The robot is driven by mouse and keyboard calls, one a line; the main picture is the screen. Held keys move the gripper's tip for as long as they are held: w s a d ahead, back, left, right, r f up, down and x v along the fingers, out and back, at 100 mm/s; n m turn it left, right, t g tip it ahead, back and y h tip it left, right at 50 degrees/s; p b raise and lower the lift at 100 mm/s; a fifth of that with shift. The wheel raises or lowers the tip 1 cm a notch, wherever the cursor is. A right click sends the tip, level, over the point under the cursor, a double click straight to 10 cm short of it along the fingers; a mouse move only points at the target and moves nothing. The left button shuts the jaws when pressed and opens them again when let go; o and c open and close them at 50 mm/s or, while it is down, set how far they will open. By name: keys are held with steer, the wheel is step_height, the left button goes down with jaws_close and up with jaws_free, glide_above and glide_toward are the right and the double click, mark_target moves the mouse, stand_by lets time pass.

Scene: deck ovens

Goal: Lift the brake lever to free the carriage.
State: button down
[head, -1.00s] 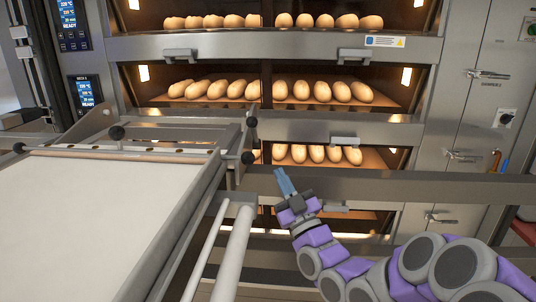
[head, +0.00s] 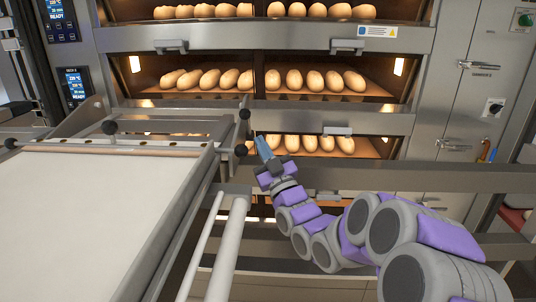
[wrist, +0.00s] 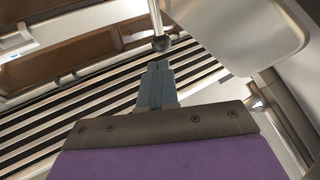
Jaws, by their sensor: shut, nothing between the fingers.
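The carriage (head: 95,220) is a steel frame with a pale flat belt at the left of the head view. At its right corner stand two black ball knobs, an upper one (head: 244,114) and a lower one (head: 240,150); I cannot tell for certain which belongs to the brake lever. In the wrist view a dark ball knob (wrist: 161,43) sits on the end of a thin metal rod. My gripper (head: 263,142) is shut and empty, just right of the lower knob. In the wrist view its fingertips (wrist: 157,66) are close below the ball, with no clear contact.
Deck ovens (head: 265,110) with rows of loaves stand behind. A grey rail (head: 400,180) runs across behind my arm. White round bars (head: 228,250) lie below the gripper at the carriage's right side.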

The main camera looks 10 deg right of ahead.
mark_target(249, 115)
steer(key=p+x, duration=0.3)
steer(key=x, duration=0.2)
steer(key=shift+r, duration=0.15)
steer(key=shift+w+a+r+p, duration=0.15)
steer(key=shift+w+p, duration=0.25)
steer(key=shift+w, duration=0.2)
steer(key=shift+w+r+m+g+h+p, duration=0.15)
steer(key=shift+r+m+g+h+p, duration=0.1)
steer(key=shift+r+p, duration=0.15)
steer(key=shift+w+r+m+g+h+p, duration=0.15)
steer(key=shift+r+h+p, duration=0.1)
steer(key=shift+r+p, duration=0.15)
steer(key=w+r+m+g+p, duration=0.1)
steer(key=p, duration=0.1)
steer(key=w+d+r+m+g+h+p, duration=0.1)
steer(key=p, duration=0.1)
steer(key=w+r+m+g+h+p, duration=0.1)
steer(key=w+p, duration=0.1)
steer(key=shift+w+d+r+g, duration=0.1)
steer(key=shift+d+r+g, duration=0.15)
steer(key=shift+d+g, duration=0.05)
steer(key=shift+m, duration=0.3)
